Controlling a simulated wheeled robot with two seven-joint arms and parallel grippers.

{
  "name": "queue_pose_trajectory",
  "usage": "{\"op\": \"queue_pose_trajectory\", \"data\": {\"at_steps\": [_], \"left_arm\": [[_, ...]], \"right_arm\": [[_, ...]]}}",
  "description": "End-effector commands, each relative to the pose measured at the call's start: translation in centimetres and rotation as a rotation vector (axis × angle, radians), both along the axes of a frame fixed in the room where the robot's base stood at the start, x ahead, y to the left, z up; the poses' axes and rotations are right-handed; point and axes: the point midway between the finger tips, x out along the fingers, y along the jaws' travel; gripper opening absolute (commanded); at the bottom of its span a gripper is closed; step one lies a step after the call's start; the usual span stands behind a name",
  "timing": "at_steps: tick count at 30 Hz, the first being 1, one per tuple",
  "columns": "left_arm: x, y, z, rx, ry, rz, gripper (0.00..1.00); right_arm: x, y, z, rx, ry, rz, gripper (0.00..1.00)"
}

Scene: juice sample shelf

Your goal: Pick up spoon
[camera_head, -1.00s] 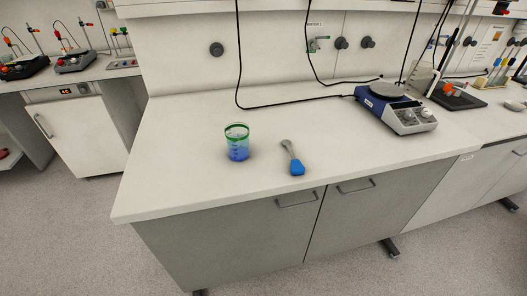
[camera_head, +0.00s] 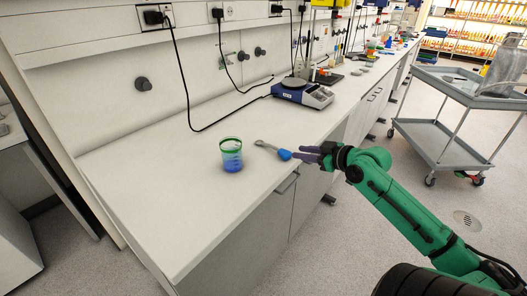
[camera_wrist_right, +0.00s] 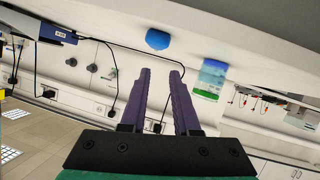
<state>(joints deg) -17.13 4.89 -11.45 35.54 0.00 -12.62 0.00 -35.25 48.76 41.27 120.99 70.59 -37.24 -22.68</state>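The spoon (camera_head: 270,148) lies on the white counter, its grey end towards the wall and its blue end towards the front edge. My right gripper (camera_head: 302,153) is at the counter's front edge, just beyond the blue end. The right wrist view shows its two purple fingers (camera_wrist_right: 160,72) apart with nothing between them. The blue end of the spoon (camera_wrist_right: 157,39) shows ahead of the fingertips there; the rest is hidden. My left gripper is in neither view now.
A hotplate stirrer (camera_head: 303,92) stands further back. A grey trolley (camera_head: 455,115) stands right. The counter's left part is clear.

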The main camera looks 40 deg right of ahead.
Motion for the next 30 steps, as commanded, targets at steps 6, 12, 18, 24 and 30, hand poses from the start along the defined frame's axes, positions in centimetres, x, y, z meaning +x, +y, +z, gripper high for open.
{"op": "queue_pose_trajectory", "data": {"at_steps": [6,12,18,24,30], "left_arm": [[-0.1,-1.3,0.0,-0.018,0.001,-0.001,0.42],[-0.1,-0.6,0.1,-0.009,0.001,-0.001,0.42],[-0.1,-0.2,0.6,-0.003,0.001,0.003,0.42],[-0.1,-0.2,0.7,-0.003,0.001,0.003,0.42],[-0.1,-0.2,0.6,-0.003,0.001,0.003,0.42]], "right_arm": [[4.9,0.5,-1.8,-0.005,-0.002,-0.002,0.3],[6.8,0.7,-2.6,-0.001,-0.003,-0.003,0.3],[9.1,0.8,-3.3,0.003,-0.005,-0.005,0.3],[11.3,1.1,-4.4,0.001,-0.003,-0.005,0.3],[11.4,1.2,-4.7,0.0,0.0,-0.003,0.3]]}}
